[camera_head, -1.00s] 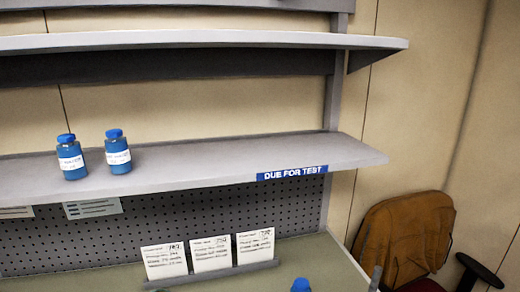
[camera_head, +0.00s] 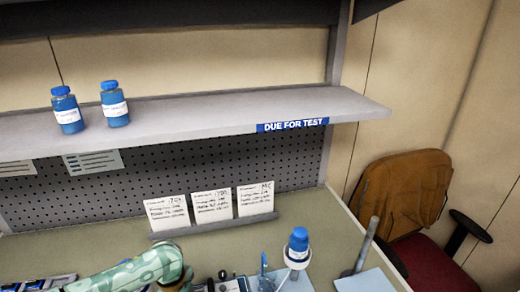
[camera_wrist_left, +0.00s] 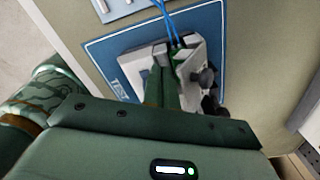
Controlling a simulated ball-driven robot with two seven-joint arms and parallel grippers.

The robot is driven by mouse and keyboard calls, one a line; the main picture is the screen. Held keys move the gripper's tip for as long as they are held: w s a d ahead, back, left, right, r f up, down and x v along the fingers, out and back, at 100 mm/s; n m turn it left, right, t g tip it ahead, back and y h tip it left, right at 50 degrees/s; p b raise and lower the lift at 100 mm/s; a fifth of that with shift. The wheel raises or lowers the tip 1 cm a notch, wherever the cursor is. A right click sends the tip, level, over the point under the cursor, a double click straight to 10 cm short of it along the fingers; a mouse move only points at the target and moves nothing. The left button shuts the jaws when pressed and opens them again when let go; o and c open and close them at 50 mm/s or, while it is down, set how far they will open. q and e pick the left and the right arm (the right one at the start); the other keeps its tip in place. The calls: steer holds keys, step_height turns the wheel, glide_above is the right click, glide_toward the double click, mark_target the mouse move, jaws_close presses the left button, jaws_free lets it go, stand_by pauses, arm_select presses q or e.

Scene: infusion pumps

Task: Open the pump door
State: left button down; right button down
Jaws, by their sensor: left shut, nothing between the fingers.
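In the left wrist view a pale grey and white pump (camera_wrist_left: 198,62) lies on a blue mat (camera_wrist_left: 108,48) with white lettering. A dark round knob or fitting shows on its right side. I cannot tell how its door stands. My left gripper (camera_wrist_left: 166,72) is shut and empty, its fingertips over the pump and hiding part of it. I cannot tell whether they touch it. In the head view only my left forearm shows at the bottom left, and the pump is at most a dark sliver at the bottom edge. My right gripper is not in view.
Blue tubes (camera_wrist_left: 172,22) run over the pump's top. A blue-capped bottle (camera_head: 298,246) stands on the bench near a slanted grey post (camera_head: 366,245). Three cards (camera_head: 212,206) stand behind. Two blue bottles (camera_head: 115,106) sit on the shelf (camera_head: 220,115). A chair (camera_head: 405,195) is at the right.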

arm_select(q)
steer(key=shift+w+a+b, duration=0.25)
steer(key=shift+w+b, duration=0.2)
steer(key=shift+w, duration=0.4)
steer(key=shift+w+a+b, duration=0.2)
steer(key=shift+w+b, duration=0.3)
steer(key=shift+w, duration=0.4)
steer(key=shift+w+a+b, duration=0.25)
steer(key=shift+w+b, duration=0.2)
steer(key=shift+w, duration=0.4)
steer(key=shift+s+d+r+p, duration=0.1)
steer(key=shift+s+r+p, duration=0.1)
steer(key=shift+s+p, duration=0.45)
steer(key=shift+s+d+f+p, duration=0.15)
steer(key=shift+s+p, duration=0.25)
steer(key=shift+p, duration=0.3)
step_height(320, 180, up, 8)
steer(key=p, duration=0.8)
steer(key=shift+p, duration=0.4)
steer(key=shift+f, duration=0.1)
